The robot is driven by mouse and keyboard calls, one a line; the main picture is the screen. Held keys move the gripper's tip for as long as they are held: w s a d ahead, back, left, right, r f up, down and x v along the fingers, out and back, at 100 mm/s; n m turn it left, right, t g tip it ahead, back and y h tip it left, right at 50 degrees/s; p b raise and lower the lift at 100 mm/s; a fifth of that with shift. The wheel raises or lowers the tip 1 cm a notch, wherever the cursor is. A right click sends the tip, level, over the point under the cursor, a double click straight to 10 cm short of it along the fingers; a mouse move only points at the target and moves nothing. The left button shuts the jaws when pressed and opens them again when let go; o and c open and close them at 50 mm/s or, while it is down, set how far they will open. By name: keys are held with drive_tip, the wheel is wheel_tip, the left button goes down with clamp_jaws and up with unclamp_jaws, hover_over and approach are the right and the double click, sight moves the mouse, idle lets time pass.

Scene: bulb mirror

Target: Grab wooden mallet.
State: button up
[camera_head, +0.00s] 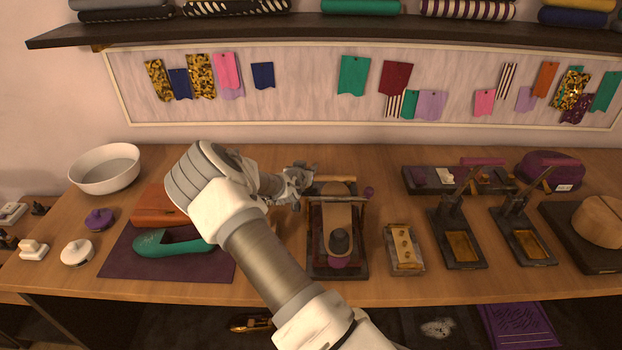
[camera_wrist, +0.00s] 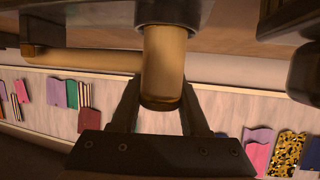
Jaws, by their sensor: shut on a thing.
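My gripper (camera_head: 297,182) is above the back of the table, at the left rear corner of a dark press-like tool. In the wrist view, the fingers (camera_wrist: 160,112) are shut on a pale wooden cylinder, which I take to be part of the wooden mallet (camera_wrist: 164,75). A thin wooden rod (camera_wrist: 90,60) extends left from beside it; I cannot tell whether it is the mallet's handle. In the head view my gripper and arm mostly hide the mallet.
The dark tool with a tan strap (camera_head: 337,208) stands just right of my gripper. A small tray (camera_head: 404,262) and two lever presses (camera_head: 459,247) are farther right. A green shoe-like form (camera_head: 175,243) lies on a purple mat (camera_head: 165,270) at left. A shelf (camera_head: 330,28) overhangs the back.

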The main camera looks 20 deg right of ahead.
clamp_jaws()
